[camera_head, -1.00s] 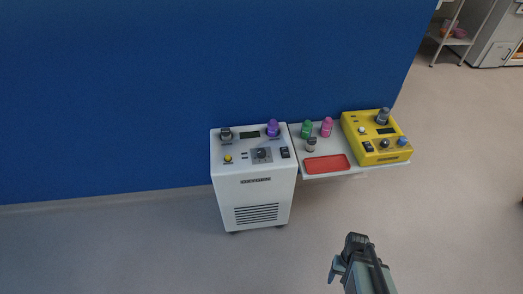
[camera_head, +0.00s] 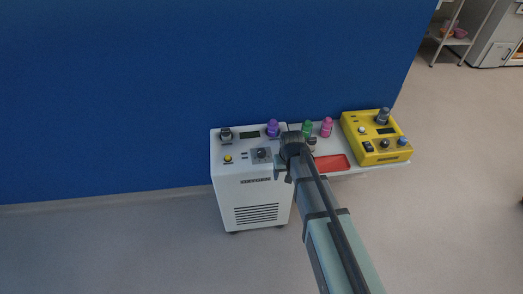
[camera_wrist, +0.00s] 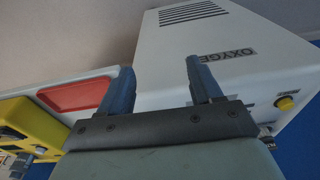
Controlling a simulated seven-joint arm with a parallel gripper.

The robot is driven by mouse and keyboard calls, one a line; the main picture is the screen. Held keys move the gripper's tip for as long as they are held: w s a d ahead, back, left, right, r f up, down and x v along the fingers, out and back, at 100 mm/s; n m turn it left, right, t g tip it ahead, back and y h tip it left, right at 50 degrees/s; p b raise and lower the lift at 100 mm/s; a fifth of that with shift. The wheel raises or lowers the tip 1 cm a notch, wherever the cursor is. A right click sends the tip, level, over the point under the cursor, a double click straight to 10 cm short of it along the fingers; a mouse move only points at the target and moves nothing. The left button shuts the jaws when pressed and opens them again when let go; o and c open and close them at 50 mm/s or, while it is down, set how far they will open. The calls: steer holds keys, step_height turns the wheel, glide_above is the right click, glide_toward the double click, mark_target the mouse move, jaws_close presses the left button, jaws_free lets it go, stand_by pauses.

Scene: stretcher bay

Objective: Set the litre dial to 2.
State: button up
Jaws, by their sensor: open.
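The white oxygen machine (camera_head: 230,185) stands against the blue wall; its lettering starts "OXYGE" in the wrist view (camera_wrist: 235,53). On its top panel, a dark round knob (camera_head: 261,153) on a grey square plate looks like the litre dial; its setting is too small to read. A second dark knob (camera_head: 225,134) sits at the panel's back left. My gripper (camera_head: 281,168) is over the machine's right edge, right of the dial and apart from it. Its two fingers (camera_wrist: 160,80) are spread and empty in the wrist view. My gripper hides the panel's right side.
A purple-capped fitting (camera_head: 273,128) and a yellow button (camera_head: 228,157) are on the panel. To the right, a shelf holds green (camera_head: 307,128) and pink (camera_head: 327,127) bottles, a red tray (camera_head: 335,162) and a yellow device (camera_head: 372,150) with knobs. The floor in front is clear.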

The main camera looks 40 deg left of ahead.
glide_toward(261, 152)
steer(key=d+r, duration=0.2)
steer(key=d, duration=0.1)
steer(key=w+a+r+m, duration=0.2)
steer(key=a+r, duration=0.2)
steer(key=f+m, duration=0.1)
steer(key=f, duration=0.4)
steer(key=f+m, duration=0.2)
steer(key=f, duration=0.3)
steer(key=s+f+m+g, duration=0.1)
steer(key=f, duration=0.3)
steer(key=shift+f+m, duration=0.3)
steer(key=shift+f, duration=0.1)
steer(key=shift+c, duration=0.3)
steer(key=c, duration=1)
